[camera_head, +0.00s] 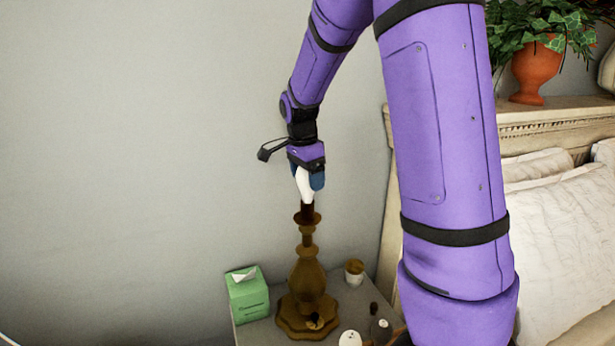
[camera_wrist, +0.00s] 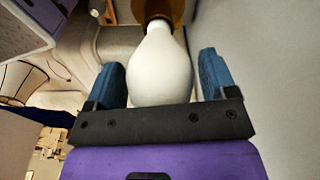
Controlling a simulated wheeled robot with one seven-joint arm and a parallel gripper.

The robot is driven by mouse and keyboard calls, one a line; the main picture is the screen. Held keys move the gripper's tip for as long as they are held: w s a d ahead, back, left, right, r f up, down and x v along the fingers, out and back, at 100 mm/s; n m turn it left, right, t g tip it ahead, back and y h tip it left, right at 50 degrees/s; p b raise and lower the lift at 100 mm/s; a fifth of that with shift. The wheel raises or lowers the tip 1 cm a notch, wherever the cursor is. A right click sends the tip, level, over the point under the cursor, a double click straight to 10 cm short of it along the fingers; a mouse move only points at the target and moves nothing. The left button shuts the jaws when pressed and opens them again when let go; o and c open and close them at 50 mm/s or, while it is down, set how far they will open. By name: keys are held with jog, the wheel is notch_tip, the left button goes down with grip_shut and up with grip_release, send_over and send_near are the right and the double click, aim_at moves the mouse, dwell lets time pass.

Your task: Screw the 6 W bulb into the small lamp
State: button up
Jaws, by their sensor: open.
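The white bulb (camera_head: 304,187) stands nearly upright at the top of the brown lamp (camera_head: 307,275), its lower end meeting the dark socket. In the wrist view the bulb (camera_wrist: 160,75) lies between my blue fingers, and the brown socket (camera_wrist: 158,10) shows behind it. My gripper (camera_head: 309,177) is open above the lamp, pointing down around the bulb. In the wrist view my gripper (camera_wrist: 162,72) has a small gap at each side of the bulb. The bulb's thread is hidden, so I cannot tell how deep it sits.
The lamp stands on a bedside table (camera_head: 256,333). A green tissue box (camera_head: 247,294) is left of it and a small pot (camera_head: 354,272) right. Bottles (camera_head: 380,331) stand at the front right. A bed with pillows (camera_head: 555,230) is to the right. The wall is close behind.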

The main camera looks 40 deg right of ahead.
jog(key=n, duration=0.8)
jog(key=shift+n+t, duration=0.4)
jog(key=n, duration=0.4)
jog(key=shift+n+y, duration=0.4)
jog(key=shift+n+t+y, duration=0.3)
jog(key=shift+n, duration=1.8)
jog(key=c, duration=0.7)
jog(key=shift+m, duration=1.7)
jog(key=shift+c, duration=0.2)
